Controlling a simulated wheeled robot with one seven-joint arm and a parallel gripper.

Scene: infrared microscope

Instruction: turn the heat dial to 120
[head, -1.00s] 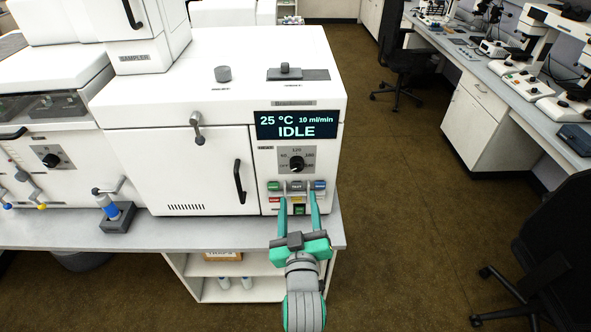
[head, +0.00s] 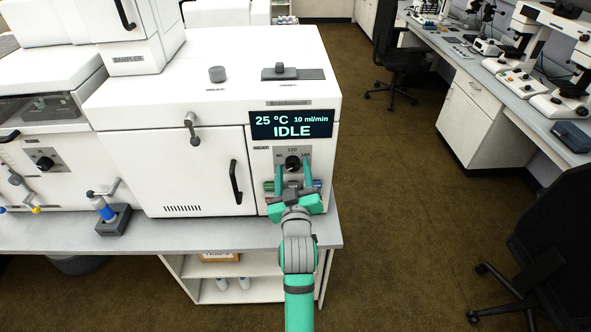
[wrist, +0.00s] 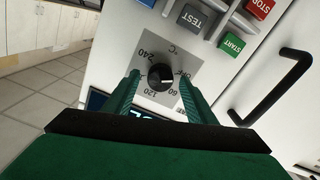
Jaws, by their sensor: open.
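The heat dial (head: 292,163) is a black round knob on a grey scale plate below the display. It also shows in the wrist view (wrist: 160,77), where the plate, seen upside down, has the labels OFF, 60, 120 and 240. A white mark on the knob seems to point toward the OFF side; the exact reading is unclear. My gripper (head: 293,172) is open in front of the panel. In the wrist view my gripper's fingers (wrist: 159,82) stand on either side of the dial, with visible gaps. The display (head: 291,124) reads 25 °C, 10 ml/min, IDLE.
Buttons sit close to the dial: TEST (wrist: 194,20), a green START (wrist: 232,43) and a red STOP (wrist: 260,8). The black oven door handle (head: 235,182) is left of the panel. The bench edge (head: 250,246) runs below.

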